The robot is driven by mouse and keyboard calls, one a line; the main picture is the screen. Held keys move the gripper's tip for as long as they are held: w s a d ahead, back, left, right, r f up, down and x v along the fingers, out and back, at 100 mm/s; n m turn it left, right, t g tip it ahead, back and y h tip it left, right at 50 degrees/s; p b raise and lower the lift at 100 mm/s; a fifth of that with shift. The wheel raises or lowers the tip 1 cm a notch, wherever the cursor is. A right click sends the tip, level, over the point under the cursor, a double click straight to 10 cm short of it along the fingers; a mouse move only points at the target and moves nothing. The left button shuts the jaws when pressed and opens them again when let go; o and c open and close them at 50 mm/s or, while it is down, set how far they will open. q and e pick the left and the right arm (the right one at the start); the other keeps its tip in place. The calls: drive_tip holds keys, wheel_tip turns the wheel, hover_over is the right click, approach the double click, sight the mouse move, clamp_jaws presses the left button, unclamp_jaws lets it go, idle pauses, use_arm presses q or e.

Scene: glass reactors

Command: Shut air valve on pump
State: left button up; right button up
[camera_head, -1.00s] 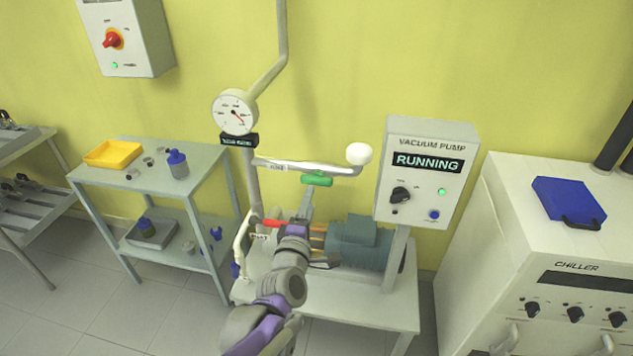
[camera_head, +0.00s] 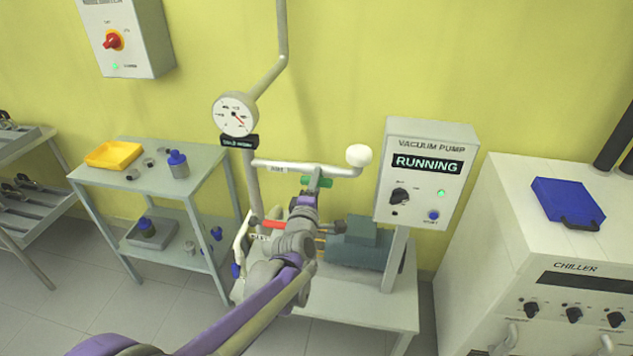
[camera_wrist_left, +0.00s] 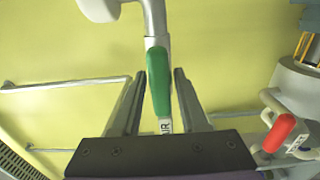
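The green valve handle (camera_head: 318,183) hangs under the pale horizontal pipe (camera_head: 285,166) beside the pump. In the left wrist view the green handle (camera_wrist_left: 158,78) lies lengthwise between the fingers of my left gripper (camera_wrist_left: 161,72). A gap shows on each side of it, so the fingers are open and look clear of it. A label, partly hidden, shows near the handle's lower end. In the head view my left gripper (camera_head: 310,192) is just below the handle and covers part of it. My right gripper is not in view.
A red handle (camera_head: 273,225) sits lower left of the green one and shows in the left wrist view (camera_wrist_left: 280,133). The pump motor (camera_head: 357,243) is on the bench below. The vacuum pump box (camera_head: 425,170) reads RUNNING. A gauge (camera_head: 235,114) stands left.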

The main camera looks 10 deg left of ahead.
use_arm(q)
clamp_jaws()
drive_tip(key=shift+m, duration=0.3)
drive_tip(key=m+b, duration=0.1)
drive_tip(key=m, duration=0.2)
drive_tip(key=shift+m, duration=0.4)
drive_tip(key=m+b, duration=0.1)
drive_tip(key=m, duration=0.3)
drive_tip(key=shift+m, duration=0.3)
drive_tip(key=m+b, duration=0.1)
drive_tip(key=m, duration=0.3)
drive_tip(key=shift+m+b, duration=0.5)
drive_tip(key=shift+m, duration=2)
